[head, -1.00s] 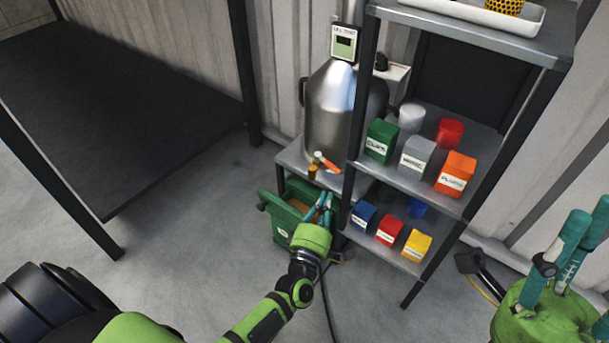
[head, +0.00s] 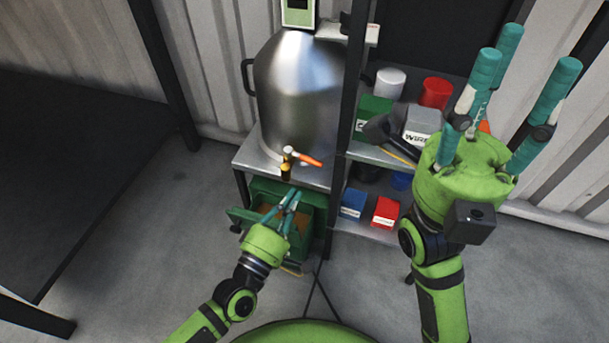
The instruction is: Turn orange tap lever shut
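The orange tap lever (head: 310,161) sticks out to the right from a small brass-coloured tap (head: 286,168) at the low front of a steel tank (head: 300,95). My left gripper (head: 295,195) is below the tap, in front of a green bin (head: 314,196), with its teal fingers pointing towards the tank. It appears apart from the lever. Its fingers look close together, but their gap is too small to judge. My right gripper (head: 520,75) is raised at the right, its teal fingers spread wide and empty, hiding part of the shelves.
A shelf rack to the right holds a green box (head: 372,118), a grey box (head: 423,122), a red cup (head: 436,93), a blue box (head: 353,202) and a red box (head: 386,212). A rack post (head: 354,70) stands just right of the tank. A dark table (head: 60,150) is at the left.

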